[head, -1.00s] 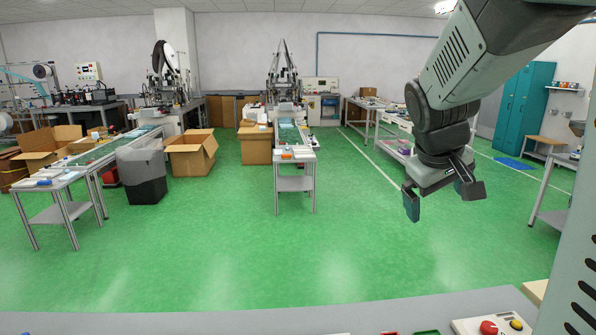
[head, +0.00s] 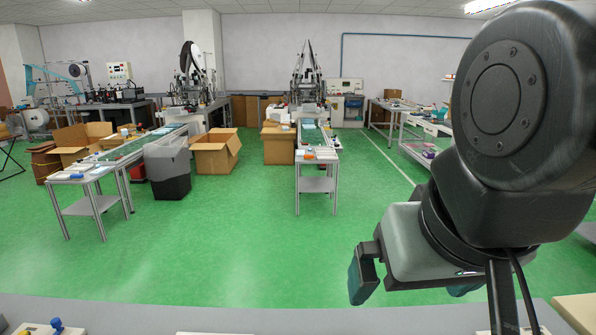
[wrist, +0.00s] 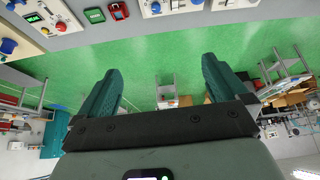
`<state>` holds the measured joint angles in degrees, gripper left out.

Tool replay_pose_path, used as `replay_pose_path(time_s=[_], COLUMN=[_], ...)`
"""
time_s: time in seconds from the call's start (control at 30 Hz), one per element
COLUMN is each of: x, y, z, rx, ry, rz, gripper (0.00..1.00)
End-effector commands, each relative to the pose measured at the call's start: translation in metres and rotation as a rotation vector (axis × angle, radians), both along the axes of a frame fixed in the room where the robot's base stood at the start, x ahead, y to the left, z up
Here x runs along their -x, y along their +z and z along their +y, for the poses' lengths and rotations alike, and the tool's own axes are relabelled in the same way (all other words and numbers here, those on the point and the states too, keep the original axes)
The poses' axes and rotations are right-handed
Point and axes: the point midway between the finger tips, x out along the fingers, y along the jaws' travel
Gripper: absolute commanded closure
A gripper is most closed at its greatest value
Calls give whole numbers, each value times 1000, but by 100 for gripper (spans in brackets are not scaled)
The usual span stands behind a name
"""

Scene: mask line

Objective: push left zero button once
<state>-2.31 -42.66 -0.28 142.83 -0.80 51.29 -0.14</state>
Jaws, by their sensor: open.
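My gripper (head: 415,285) is large at the right of the head view, above the near grey bench, with its fingers apart and nothing between them. In the wrist view my gripper (wrist: 160,75) also shows two spread teal fingers, with floor beyond. Control panels line the top of that view. They carry a green button (wrist: 94,15), a red button (wrist: 118,11), a red knob (wrist: 58,27) and several blue knobs, one of them a blue knob (wrist: 8,47). No finger touches a control. I cannot tell which control is the left zero button.
The grey bench (head: 150,312) runs along the bottom of the head view. A panel with a blue knob (head: 56,325) is cut off at lower left. Beyond is open green floor (head: 230,255), with a small table (head: 317,156), a grey bin (head: 168,170) and cardboard boxes farther off.

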Motion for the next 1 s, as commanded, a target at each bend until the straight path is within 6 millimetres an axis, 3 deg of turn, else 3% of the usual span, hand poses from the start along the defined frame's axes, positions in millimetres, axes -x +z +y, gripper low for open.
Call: replay_pose_path(time_s=[0.23, 0.87, 1.0], x=[2, 2, 2], y=[-1, -1, -1], z=[0, 0, -1], rx=[-2, 0, 0], ry=[-6, -5, -5], rz=[6, 5, 5], gripper=[2, 98, 100])
